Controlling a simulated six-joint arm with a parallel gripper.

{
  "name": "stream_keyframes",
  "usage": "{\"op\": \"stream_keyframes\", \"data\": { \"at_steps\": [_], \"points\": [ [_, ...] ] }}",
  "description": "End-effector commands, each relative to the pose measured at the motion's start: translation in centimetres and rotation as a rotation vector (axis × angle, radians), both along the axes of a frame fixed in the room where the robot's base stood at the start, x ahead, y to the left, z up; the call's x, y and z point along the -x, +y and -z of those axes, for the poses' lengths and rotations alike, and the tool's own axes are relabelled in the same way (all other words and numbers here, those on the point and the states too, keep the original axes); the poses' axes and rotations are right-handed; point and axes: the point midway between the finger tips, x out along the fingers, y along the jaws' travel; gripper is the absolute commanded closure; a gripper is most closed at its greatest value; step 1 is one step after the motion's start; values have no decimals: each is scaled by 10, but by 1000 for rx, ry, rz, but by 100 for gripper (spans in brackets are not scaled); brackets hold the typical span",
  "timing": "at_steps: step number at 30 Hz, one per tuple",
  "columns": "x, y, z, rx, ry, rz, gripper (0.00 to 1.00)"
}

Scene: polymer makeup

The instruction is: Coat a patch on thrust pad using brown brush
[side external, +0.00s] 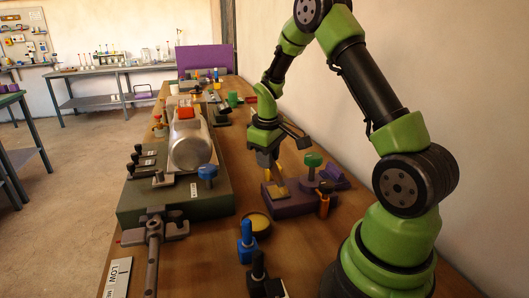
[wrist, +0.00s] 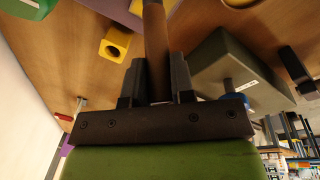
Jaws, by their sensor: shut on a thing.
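My gripper (side external: 268,158) is shut on the brown brush and hangs over the purple fixture. In the wrist view, the brush's brown handle (wrist: 155,45) stands between my two dark fingers (wrist: 155,80) and runs off the top edge. The brush's tip is out of the wrist view. In the side view, a tan upright piece (side external: 279,186) below my gripper reaches down to the purple fixture (side external: 290,207); I cannot tell whether it touches it. I cannot pick out the thrust pad for certain in either view.
A green knob (side external: 312,160) and an orange-handled tool (side external: 325,198) stand close right of my gripper. A machine with a metal cylinder (side external: 190,150) stands left. A yellow socket (wrist: 116,44) shows near my fingers.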

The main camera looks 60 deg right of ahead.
Motion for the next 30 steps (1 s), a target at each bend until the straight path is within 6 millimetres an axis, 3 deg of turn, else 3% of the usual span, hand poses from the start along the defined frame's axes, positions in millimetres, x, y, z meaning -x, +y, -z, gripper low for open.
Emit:
{"op": "stream_keyframes", "data": {
  "at_steps": [10,30],
  "points": [
    [23,22,5,-1,3,0,100],
    [-24,-24,5,1,-2,2,100]
  ]
}}
